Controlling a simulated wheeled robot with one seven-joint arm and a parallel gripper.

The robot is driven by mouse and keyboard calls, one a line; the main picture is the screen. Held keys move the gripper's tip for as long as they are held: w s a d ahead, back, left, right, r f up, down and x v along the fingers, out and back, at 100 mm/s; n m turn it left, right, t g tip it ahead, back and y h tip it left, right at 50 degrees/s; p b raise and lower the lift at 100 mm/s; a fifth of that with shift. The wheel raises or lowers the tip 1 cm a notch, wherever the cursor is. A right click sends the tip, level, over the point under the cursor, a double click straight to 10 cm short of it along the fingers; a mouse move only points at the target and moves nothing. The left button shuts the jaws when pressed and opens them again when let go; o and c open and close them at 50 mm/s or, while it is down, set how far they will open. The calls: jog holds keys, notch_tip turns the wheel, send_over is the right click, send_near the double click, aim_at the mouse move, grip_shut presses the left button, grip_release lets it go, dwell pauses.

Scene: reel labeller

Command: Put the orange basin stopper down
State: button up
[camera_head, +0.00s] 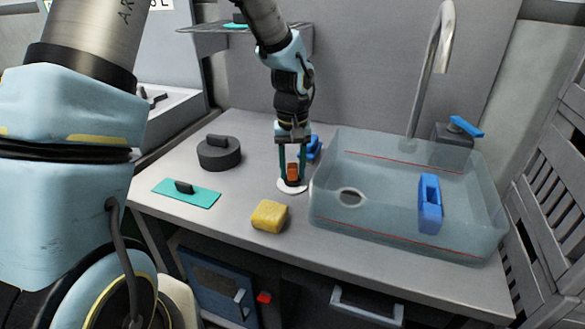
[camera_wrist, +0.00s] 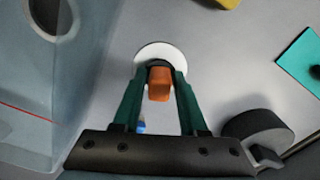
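The orange basin stopper (camera_head: 293,172) is upright between the fingers of my gripper (camera_head: 292,176), just left of the clear basin (camera_head: 410,225). In the wrist view the stopper (camera_wrist: 159,84) shows an orange grip with a dark part at its far end. The green fingers (camera_wrist: 160,78) flank it closely on both sides and appear to hold it. The stopper is at a white round disc (camera_head: 286,190) on the grey counter, also seen in the wrist view (camera_wrist: 160,50). I cannot tell whether its underside touches the disc.
A yellow sponge (camera_head: 269,216) lies in front of the disc. A dark round weight-like object (camera_head: 218,153) and a teal plate with a black handle (camera_head: 187,193) are to the left. A blue object (camera_head: 314,147) is behind the gripper. A blue-handled piece (camera_head: 430,203) is at the basin.

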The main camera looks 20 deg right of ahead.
aim_at(293, 167)
jog(key=shift+o, duration=1.4)
jog(key=shift+r, duration=0.1)
notch_tip(293, 167, up, 12)
jog(key=b, duration=0.2)
jog(key=s+a+f+n, duration=0.1)
jog(key=a+f, duration=0.2)
jog(key=a, duration=1.2)
jog(key=s+a+f+n+t, duration=0.1)
jog(key=s+a+f+n, duration=0.1)
jog(key=a, duration=1.3)
jog(key=shift+s+f+t, duration=0.3)
jog(key=shift+f, duration=0.2)
